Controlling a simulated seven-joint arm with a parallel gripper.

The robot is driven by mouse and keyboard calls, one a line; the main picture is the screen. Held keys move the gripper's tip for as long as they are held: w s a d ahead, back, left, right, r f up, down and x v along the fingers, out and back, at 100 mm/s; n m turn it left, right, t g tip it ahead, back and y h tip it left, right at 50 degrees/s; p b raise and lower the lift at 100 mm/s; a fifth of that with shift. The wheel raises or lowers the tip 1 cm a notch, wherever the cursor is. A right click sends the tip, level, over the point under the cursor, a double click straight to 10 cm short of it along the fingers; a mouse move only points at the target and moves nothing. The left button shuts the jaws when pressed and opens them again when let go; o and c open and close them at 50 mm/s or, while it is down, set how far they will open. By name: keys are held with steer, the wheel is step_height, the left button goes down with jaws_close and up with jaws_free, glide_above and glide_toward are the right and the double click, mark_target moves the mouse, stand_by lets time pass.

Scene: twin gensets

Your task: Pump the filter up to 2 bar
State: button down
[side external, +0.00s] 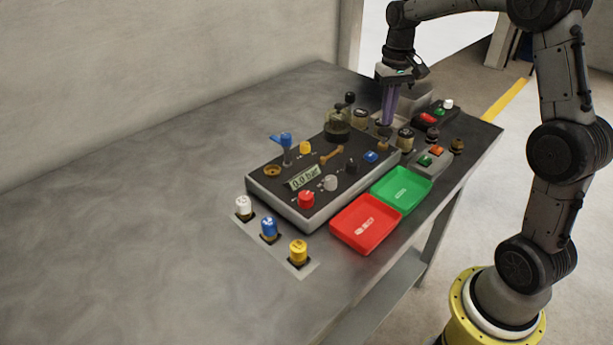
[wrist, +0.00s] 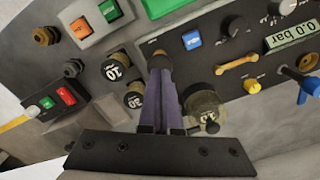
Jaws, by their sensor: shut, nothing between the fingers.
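A dark console (side external: 272,185) stands on the grey table. Its display (side external: 304,178) reads 0.0 bar, and the same reading shows in the wrist view (wrist: 291,35). A clear-bowled fitting with a dark base (side external: 338,128), perhaps the filter, sits at the console's back; it also shows in the wrist view (wrist: 206,108). My gripper (side external: 386,122) points down over the console's far right end, with its purple fingers together and empty. In the wrist view the fingertips (wrist: 160,72) are close to a small brown-topped part (wrist: 158,55); I cannot tell if they touch it.
A red tray (side external: 345,232) and a green tray (side external: 420,188) lie in front of the console. White (side external: 243,206), blue (side external: 269,228) and yellow (side external: 298,251) knobs stand at its near left. The table's left is clear.

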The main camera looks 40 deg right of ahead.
steer(key=shift+f, duration=0.3)
steer(key=shift+r, duration=0.1)
stand_by(1.5)
stand_by(0.4)
stand_by(1.8)
stand_by(0.4)
stand_by(1.8)
stand_by(0.4)
